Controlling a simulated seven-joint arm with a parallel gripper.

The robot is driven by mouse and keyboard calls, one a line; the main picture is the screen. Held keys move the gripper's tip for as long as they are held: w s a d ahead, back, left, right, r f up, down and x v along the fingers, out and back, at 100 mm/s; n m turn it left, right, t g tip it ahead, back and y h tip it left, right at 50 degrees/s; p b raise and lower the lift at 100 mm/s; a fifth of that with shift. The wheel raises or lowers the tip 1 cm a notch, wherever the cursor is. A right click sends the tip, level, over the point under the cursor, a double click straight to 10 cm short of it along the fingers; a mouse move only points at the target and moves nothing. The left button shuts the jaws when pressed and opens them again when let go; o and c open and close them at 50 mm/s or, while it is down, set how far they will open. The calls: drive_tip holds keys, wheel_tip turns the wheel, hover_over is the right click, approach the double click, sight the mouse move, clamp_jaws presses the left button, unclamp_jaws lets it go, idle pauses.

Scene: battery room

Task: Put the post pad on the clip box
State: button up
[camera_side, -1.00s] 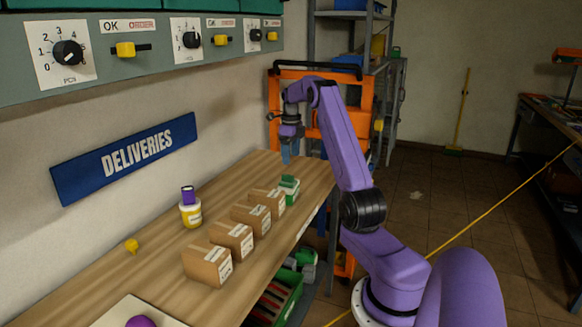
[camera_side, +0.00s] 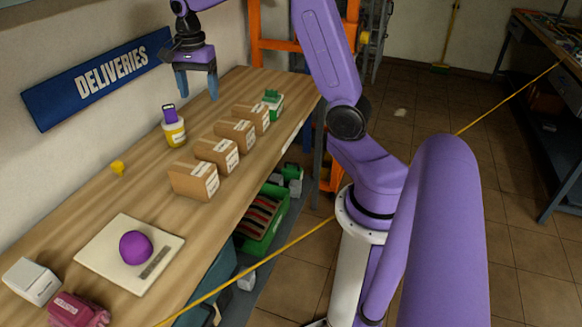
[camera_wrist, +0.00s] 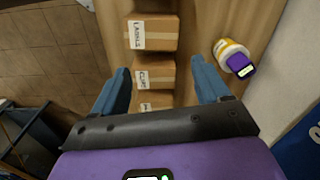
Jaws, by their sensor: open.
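My gripper (camera_side: 198,84) is open and empty, pointing down above the far part of the bench, near the wall. In the wrist view its two blue fingers (camera_wrist: 161,74) stand apart with cartons in view between them. One small brown carton (camera_wrist: 154,74) there has a label that seems to read CLIPS, so it looks like the clip box. I cannot tell surely which carton it is in the side view. No thing is clearly marked as the post pad. A purple block with a pale face (camera_side: 169,114) sits on a yellow-and-white tub (camera_side: 174,133), also seen in the wrist view (camera_wrist: 241,65).
Several brown cartons stand in a row along the bench, one marked LABELS (camera_wrist: 150,33). A green item (camera_side: 273,103) ends the row. A cream board (camera_side: 106,277) bears a purple ball (camera_side: 136,247). A yellow piece (camera_side: 118,167), white box (camera_side: 32,281) and pink item (camera_side: 78,309) lie nearby.

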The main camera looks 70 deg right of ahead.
drive_tip(key=s+a+n, duration=1.4)
drive_tip(key=a, duration=0.2)
drive_tip(key=s+f+n, duration=0.2)
drive_tip(key=s+n, duration=0.5)
drive_tip(key=s, duration=0.1)
drive_tip(key=s+a+f+n, duration=0.1)
drive_tip(key=s+f+n, duration=0.1)
drive_tip(key=s+n, duration=0.5)
drive_tip(key=shift+s+n, duration=0.4)
drive_tip(key=shift+s, duration=0.65)
